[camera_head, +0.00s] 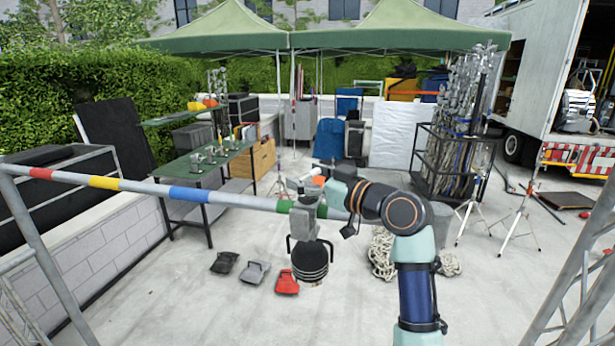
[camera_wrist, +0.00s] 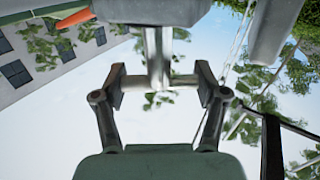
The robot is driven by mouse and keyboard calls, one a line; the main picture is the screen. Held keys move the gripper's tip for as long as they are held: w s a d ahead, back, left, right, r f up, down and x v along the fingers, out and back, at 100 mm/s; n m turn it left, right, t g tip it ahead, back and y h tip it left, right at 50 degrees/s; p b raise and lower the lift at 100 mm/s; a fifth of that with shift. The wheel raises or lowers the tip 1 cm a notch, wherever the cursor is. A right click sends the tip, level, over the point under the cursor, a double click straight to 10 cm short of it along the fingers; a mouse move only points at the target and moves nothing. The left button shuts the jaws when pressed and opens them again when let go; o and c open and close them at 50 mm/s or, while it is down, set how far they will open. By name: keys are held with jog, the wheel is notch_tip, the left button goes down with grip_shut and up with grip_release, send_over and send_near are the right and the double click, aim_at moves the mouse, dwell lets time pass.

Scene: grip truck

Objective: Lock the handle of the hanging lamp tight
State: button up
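The black round lamp (camera_head: 310,262) hangs below the striped pole from a grey clamp (camera_head: 303,222). My gripper (camera_head: 328,180) is at the clamp, at the pole's right part; its fingers are hard to make out in the head view. An orange lever (camera_wrist: 76,18) shows at the upper left in the wrist view. I cannot tell which part is the locking handle or how tight it is.
Black, grey and red sandbags (camera_head: 287,282) lie on the floor below. A green table (camera_head: 205,160) stands behind left, a stand rack (camera_head: 450,165) behind right. Coiled rope (camera_head: 381,253) lies near my arm.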

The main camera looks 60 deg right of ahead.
jog(key=c, duration=0.3)
jog(key=shift+c, duration=0.2)
jog(key=shift+h, duration=0.4)
jog(key=m+g+h+p, duration=0.1)
jog(key=m+h, duration=0.1)
jog(key=h, duration=0.1)
jog(key=m+g+h+p, duration=0.1)
jog(key=m+g+h, duration=0.1)
jog(key=m, duration=0.1)
jog(key=shift+w+a+r+h+p, duration=0.1)
jog(key=shift+a+r+h+p, duration=0.1)
jog(key=shift+h+p, duration=0.2)
jog(key=m+g+h, duration=0.1)
jog(key=g+h, duration=0.1)
jog(key=m+g+h, duration=0.1)
jog(key=m+g, duration=0.1)
jog(key=shift+d+f+m+h, duration=0.1)
jog(key=shift+f+m+h, duration=0.1)
jog(key=shift+m+h, duration=0.15)
jog(key=shift+m+g+h+b, duration=0.35)
jog(key=shift+m+g+h, duration=0.75)
jog(key=shift+g, duration=0.6)
jog(key=shift+m+g, duration=0.3)
jog(key=shift+m, duration=0.05)
jog(key=shift+d, duration=0.1)
